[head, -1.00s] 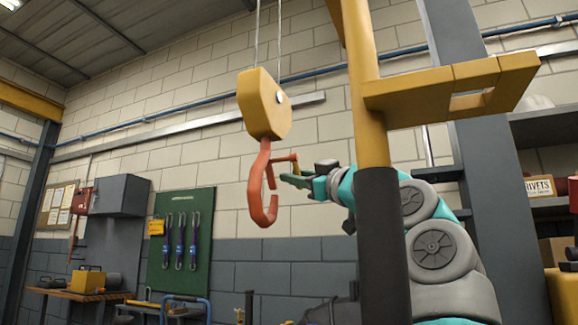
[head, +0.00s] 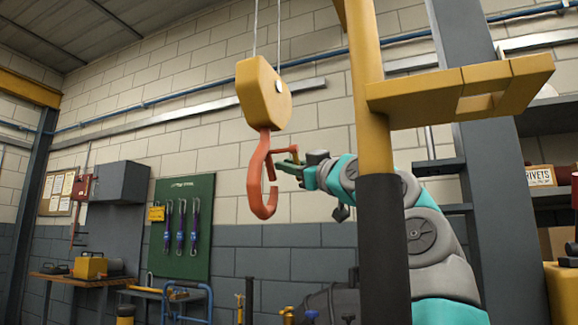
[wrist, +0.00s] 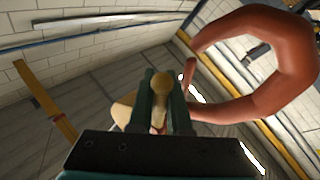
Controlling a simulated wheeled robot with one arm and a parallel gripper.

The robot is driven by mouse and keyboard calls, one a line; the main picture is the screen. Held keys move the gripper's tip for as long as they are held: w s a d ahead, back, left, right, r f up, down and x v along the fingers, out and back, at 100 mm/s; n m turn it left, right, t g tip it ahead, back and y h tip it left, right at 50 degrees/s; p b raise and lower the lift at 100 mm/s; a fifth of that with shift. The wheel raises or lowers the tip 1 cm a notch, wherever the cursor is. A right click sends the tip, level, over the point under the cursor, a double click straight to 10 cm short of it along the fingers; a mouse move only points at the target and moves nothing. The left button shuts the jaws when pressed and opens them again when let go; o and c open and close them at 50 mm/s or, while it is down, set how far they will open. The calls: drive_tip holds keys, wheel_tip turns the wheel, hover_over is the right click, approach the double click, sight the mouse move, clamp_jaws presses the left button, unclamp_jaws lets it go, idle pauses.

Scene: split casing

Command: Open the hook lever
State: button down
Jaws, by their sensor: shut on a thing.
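The orange-red hook (head: 256,190) hangs below a yellow hook block (head: 263,95). Its thin orange-red lever (head: 282,150) sticks out to the right from the hook's upper part and tilts slightly up. My gripper (head: 287,163), with green fingers, is just right of the hook, at the lever's outer end. In the wrist view my gripper (wrist: 161,92) is shut on a tan-yellow knob (wrist: 160,84) at the lever's end. The hook (wrist: 285,60) curves large at the upper right there. The lever's lower part is mostly hidden by the fingers.
A yellow post (head: 368,90) with a dark sleeve and a yellow bracket (head: 460,88) stand right of the hook, in front of my arm. A green tool board (head: 182,230) and a bench (head: 85,280) are at the back left. Space left of the hook is clear.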

drive_tip(key=shift+s+m, duration=0.15)
drive_tip(key=shift+m, duration=0.25)
drive_tip(key=shift+f+m+h+p, duration=0.15)
drive_tip(key=shift+m+h+p, duration=0.15)
drive_tip(key=shift+m+h, duration=0.15)
drive_tip(key=shift+s+f+m+h, duration=0.1)
drive_tip(key=shift+m+h, duration=0.25)
drive_tip(key=shift+m, duration=0.1)
drive_tip(key=shift+s+a+f+m+g+h+p, duration=0.15)
drive_tip(key=shift+s+m+g+h+p, duration=0.2)
drive_tip(key=shift+m+p, duration=0.4)
drive_tip(key=shift+s+a+f+m+g+h+p, duration=0.1)
drive_tip(key=shift+f+m+g+h+p, duration=0.1)
drive_tip(key=shift+m+h+p, duration=0.5)
drive_tip(key=shift+s+a+f+m+g+h+p, duration=0.2)
drive_tip(key=shift+m+p, duration=0.25)
drive_tip(key=shift+m, duration=0.5)
drive_tip(key=shift+d, duration=0.1)
